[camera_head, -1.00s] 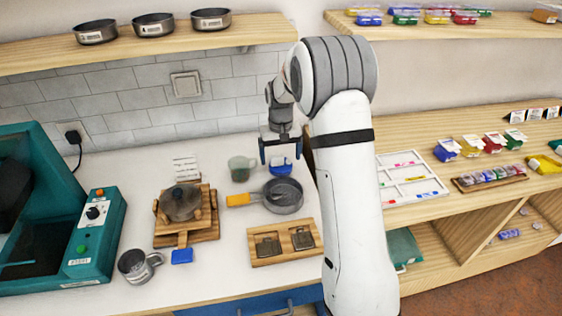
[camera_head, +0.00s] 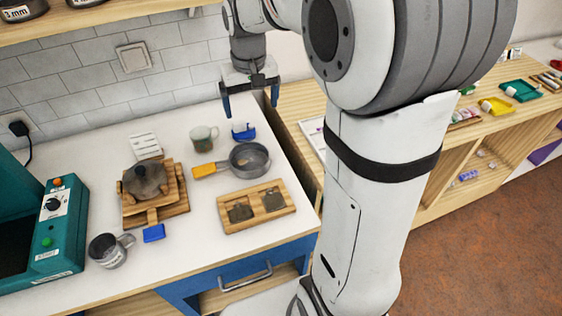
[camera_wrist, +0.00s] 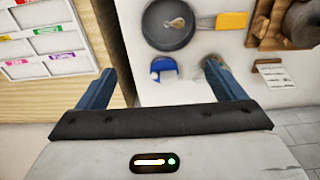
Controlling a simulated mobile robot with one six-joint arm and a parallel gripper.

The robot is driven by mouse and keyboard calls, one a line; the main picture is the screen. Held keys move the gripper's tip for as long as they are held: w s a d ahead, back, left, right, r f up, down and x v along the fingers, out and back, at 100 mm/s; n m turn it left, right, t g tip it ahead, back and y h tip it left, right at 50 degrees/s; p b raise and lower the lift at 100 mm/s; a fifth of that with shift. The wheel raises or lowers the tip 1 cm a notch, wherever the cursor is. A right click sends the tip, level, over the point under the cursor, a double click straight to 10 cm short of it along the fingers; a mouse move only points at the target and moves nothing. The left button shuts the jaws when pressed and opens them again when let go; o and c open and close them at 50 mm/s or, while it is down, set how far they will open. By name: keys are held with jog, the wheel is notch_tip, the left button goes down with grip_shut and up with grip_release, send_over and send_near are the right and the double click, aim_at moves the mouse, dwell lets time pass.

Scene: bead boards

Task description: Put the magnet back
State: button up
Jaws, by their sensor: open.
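I cannot tell for sure which thing is the magnet. A blue and white item (camera_head: 243,131) stands on the white counter behind the grey pan (camera_head: 262,156); it also shows in the wrist view (camera_wrist: 165,70). A small tan thing (camera_wrist: 177,23) lies in the pan. A second blue block (camera_head: 154,233) lies at the front end of a wooden stand (camera_head: 168,211). My gripper (camera_head: 250,105) is open and empty, fingers down, above the back right of the counter. In the wrist view the blue and white item appears between the fingertips (camera_wrist: 160,78), apart from them.
A translucent mug (camera_head: 203,137) stands left of the blue and white item. A wooden tray (camera_head: 232,226) with two dark pieces lies in front of the pan. A metal cup (camera_head: 108,251) stands at the left front. A wooden shelf unit (camera_head: 300,108) borders the counter on the right.

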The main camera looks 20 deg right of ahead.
jog(key=s+f+t, duration=0.1)
jog(key=s+f, duration=0.1)
jog(key=s, duration=1.7)
jog(key=shift+s+d+t, duration=0.15)
jog(key=shift+s+t, duration=0.15)
jog(key=shift+t, duration=0.1)
